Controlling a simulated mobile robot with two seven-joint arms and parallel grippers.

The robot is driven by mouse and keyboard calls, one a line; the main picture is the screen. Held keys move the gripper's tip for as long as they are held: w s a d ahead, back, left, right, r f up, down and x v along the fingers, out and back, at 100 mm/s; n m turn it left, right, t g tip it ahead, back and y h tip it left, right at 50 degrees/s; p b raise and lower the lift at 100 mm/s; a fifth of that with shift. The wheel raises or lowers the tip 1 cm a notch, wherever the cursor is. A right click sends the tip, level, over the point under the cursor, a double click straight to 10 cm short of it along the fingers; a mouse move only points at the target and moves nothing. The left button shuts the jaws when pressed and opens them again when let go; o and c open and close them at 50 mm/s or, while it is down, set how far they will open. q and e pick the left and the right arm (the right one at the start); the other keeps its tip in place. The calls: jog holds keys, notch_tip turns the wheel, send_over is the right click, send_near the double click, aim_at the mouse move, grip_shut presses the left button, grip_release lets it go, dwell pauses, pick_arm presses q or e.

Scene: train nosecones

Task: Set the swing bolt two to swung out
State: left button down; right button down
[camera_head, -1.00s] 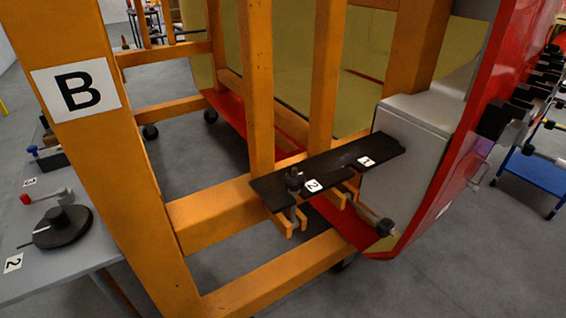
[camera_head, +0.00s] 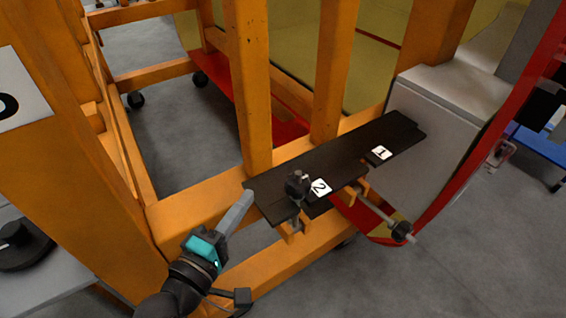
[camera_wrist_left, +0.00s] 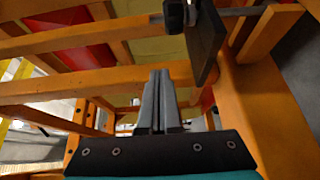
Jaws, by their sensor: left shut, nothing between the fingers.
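Swing bolt two has a black knob (camera_head: 298,184) on top of the dark plate (camera_head: 345,158), beside the "2" label (camera_head: 320,187). Its shank stands upright in the plate's front edge, above an orange fork bracket (camera_head: 290,229). My left gripper (camera_head: 243,202) is shut and empty, left of the knob and apart from it, its grey fingers beside the plate's left end. In the left wrist view the shut fingers (camera_wrist_left: 158,98) point toward the orange frame. A black knob (camera_wrist_left: 173,15) and the dark plate (camera_wrist_left: 208,42) show above them. My right gripper is not in view.
Another bolt (camera_head: 402,232), near the "1" label (camera_head: 379,153), sticks outward below the plate. Orange posts (camera_head: 254,90) rise behind the plate. A grey block (camera_head: 440,115) and red panel stand at right. Open floor lies in front at right.

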pick_arm(q)
jog(key=shift+r, duration=0.35)
jog(key=x, duration=1)
jog(key=shift+d+r, duration=0.1)
jog(key=shift+s+d+p, duration=0.3)
jog(key=shift+s+d, duration=1.1)
jog(key=shift+d, duration=0.05)
